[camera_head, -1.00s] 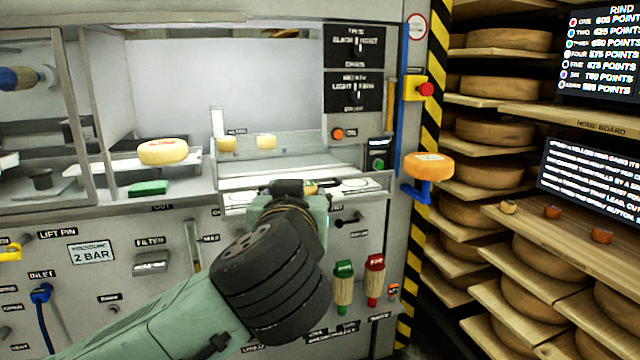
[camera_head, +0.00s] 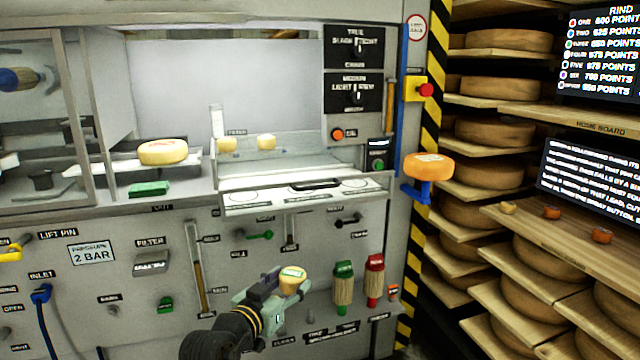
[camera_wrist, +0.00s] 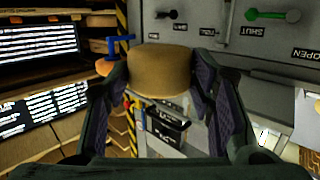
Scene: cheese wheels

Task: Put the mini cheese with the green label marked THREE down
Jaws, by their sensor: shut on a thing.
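My gripper (camera_head: 277,289) is in front of the lower machine panel in the head view, left of the green and red handles. It is shut on a small yellow mini cheese (camera_head: 292,273), held in the air. The cheese's top shows a label with some green; its marking is too small to read. In the wrist view the cheese (camera_wrist: 158,70) sits between both fingers, with its plain tan side showing and its label out of sight.
The tray (camera_head: 240,207) with round marks juts out above my gripper. Two yellow mini cheeses (camera_head: 266,142) stand behind it. The green handle (camera_head: 343,290) and red handle (camera_head: 375,280) are close on the right.

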